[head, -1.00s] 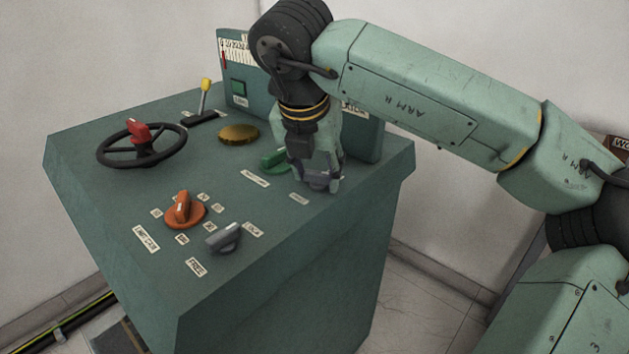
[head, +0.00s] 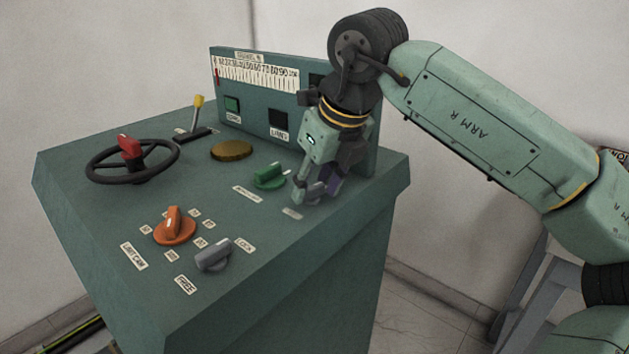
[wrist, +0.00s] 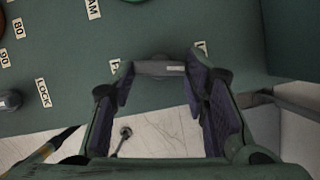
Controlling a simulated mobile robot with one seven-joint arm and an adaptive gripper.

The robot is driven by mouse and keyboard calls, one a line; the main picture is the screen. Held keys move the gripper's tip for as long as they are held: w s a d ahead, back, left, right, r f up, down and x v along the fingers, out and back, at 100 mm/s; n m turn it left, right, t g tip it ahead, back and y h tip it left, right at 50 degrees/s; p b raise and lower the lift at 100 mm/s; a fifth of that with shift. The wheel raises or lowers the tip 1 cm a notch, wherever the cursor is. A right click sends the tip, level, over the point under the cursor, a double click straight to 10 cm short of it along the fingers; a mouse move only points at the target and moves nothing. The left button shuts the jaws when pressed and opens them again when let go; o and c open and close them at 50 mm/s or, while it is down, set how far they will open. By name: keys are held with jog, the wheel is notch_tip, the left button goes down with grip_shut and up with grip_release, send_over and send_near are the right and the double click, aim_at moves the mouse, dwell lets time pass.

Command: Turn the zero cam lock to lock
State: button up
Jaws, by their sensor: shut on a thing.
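A small grey knob (wrist: 160,68) with a pale bar on it sits near the console's right edge, in front of the green cam knob (head: 268,176). My gripper (head: 314,196) is down at the console top, closed on this knob, and tilted. In the wrist view the knob lies between the two dark-padded fingertips. In the head view the fingers largely hide it, and its exact pointer angle is hard to tell. One small label (head: 292,213) shows beside it; the text is too small to read.
The console (head: 290,250) also bears an orange knob (head: 174,228), another grey knob (head: 212,256) by LOCK and FREE labels, a black handwheel (head: 132,162), a yellow-tipped lever (head: 198,112) and a brass disc (head: 232,150). A gauge panel (head: 258,78) stands behind my gripper.

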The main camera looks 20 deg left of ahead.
jog(key=shift+w+n+g, duration=0.15)
jog(key=shift+n+g, duration=0.25)
jog(key=shift+n, duration=0.7)
jog(key=shift+p, duration=0.3)
jog(key=o, duration=1.1)
jog(key=shift+o, duration=0.2)
jog(key=v, duration=1.2)
jog(key=shift+d, duration=0.2)
jog(key=shift+f, duration=0.1)
